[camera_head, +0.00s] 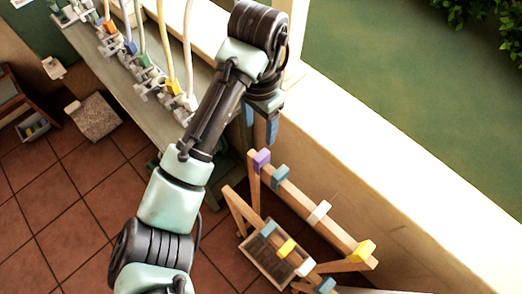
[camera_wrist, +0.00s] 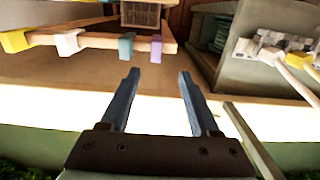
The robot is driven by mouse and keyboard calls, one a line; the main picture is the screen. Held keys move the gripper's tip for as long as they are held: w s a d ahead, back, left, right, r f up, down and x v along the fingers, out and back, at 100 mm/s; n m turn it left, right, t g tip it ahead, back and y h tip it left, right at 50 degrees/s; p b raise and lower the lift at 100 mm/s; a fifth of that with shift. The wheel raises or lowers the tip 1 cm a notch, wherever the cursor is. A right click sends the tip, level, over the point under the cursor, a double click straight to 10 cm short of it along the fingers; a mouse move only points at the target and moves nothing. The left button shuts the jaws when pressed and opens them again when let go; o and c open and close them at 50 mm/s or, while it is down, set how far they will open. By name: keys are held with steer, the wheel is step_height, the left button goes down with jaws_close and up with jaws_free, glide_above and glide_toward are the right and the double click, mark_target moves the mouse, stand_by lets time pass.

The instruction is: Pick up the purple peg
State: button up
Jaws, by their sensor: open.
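The purple peg (camera_head: 261,160) is clipped at the upper left end of the wooden rack's rail (camera_head: 305,205), beside a teal peg (camera_head: 281,174). In the wrist view the purple peg (camera_wrist: 156,46) is at the right end of the rail, beyond my fingertips and roughly in line with the gap between them. My gripper (camera_wrist: 158,78) is open and empty.
White (camera_head: 319,211) and yellow (camera_head: 364,251) pegs sit farther along the rail. More pegs are on the lower rail. The pale wall ledge (camera_head: 390,190) runs close behind the rack. A bench (camera_head: 130,95) with white fittings and tubes stands at left.

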steer(key=b, duration=0.2)
glide_above(262, 155)
steer(key=f, duration=0.6)
steer(key=shift+w+a+f, duration=0.1)
steer(key=shift+a, duration=0.1)
steer(key=shift+d+f+p, duration=0.15)
steer(key=shift+f+p, duration=0.3)
steer(key=shift+f, duration=2.6)
jaws_close()
